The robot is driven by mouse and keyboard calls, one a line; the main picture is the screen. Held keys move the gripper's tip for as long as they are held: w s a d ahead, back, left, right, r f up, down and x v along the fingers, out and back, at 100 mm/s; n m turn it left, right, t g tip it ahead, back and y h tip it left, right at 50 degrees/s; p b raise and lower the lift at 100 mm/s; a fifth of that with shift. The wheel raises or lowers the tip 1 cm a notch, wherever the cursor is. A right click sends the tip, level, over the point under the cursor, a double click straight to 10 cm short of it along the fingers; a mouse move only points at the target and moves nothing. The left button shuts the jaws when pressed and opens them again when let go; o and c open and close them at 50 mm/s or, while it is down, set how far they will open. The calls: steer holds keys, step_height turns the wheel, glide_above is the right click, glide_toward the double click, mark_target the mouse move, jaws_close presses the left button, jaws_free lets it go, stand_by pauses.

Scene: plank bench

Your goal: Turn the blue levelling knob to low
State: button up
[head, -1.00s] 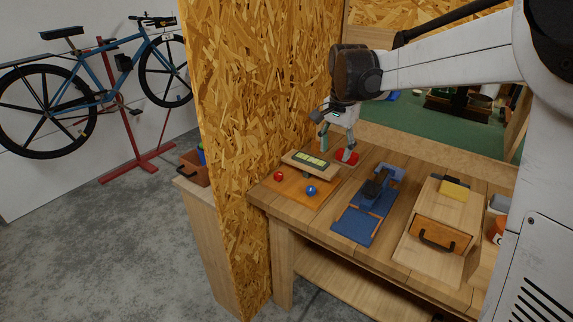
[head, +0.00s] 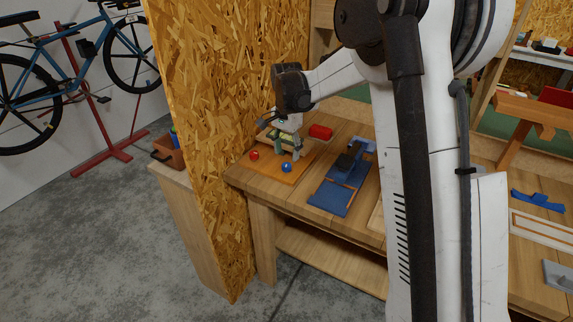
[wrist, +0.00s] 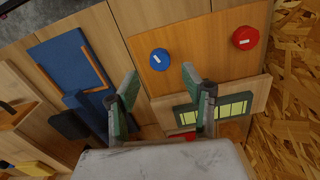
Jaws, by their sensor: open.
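The blue knob (head: 286,168) sits on a wooden board (head: 272,170) on the bench, right of a red knob (head: 254,155). In the wrist view the blue knob (wrist: 160,59) has a white mark lying nearly crosswise, and the red knob (wrist: 245,38) is to its right. My gripper (head: 288,155) is open and empty above the board, close behind the blue knob. In the wrist view its two fingers (wrist: 160,82) stand apart, with the blue knob beyond and between the tips. The gap between fingers and knob is hard to judge.
A panel with a yellow-green display (wrist: 215,108) stands on the board, partly behind a finger. A blue fixture (head: 340,180) lies right of the board. A chipboard wall (head: 205,130) rises at the left. A red cylinder (head: 321,132) is behind my gripper.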

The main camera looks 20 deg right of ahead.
mark_target(287, 164)
steer(key=shift+f, duration=2.7)
jaws_close()
